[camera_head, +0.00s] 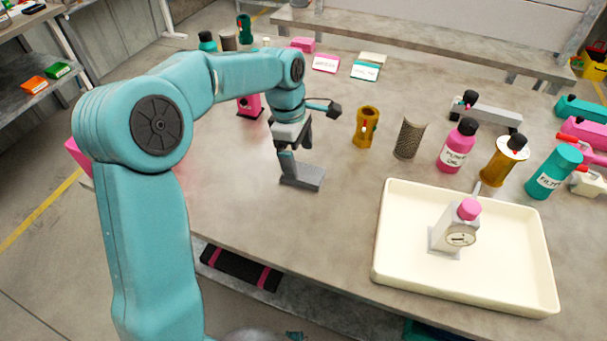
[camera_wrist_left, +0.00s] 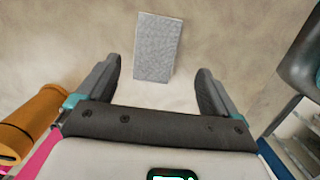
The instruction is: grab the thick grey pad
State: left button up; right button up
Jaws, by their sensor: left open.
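The thick grey pad (camera_head: 310,179) lies flat on the workbench in the head view, right below my left gripper (camera_head: 290,168). In the left wrist view the pad (camera_wrist_left: 158,45) is a light grey textured rectangle. It lies ahead of and between the fingers of my left gripper (camera_wrist_left: 158,70), with a clear gap on each side. The gripper is open and empty, pointing down. Part of the pad's left end is hidden behind a finger in the head view. My right gripper is not in view.
A cream tray (camera_head: 385,270) holding a white bottle with a pink cap (camera_head: 458,228) stands at the right. A gold cylinder (camera_head: 366,128), a perforated grey cylinder (camera_head: 408,140) and a pink bottle (camera_head: 457,147) stand behind. The bench around the pad is clear.

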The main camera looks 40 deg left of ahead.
aim_at(303, 171)
pick_arm(q)
jog(key=f, duration=0.2)
jog(key=w+f, duration=0.1)
jog(key=f, duration=0.2)
jog(key=shift+d+f, duration=0.1)
jog(key=shift+d, duration=0.05)
jog(key=shift+s, duration=0.1)
jog(key=c, duration=1.1)
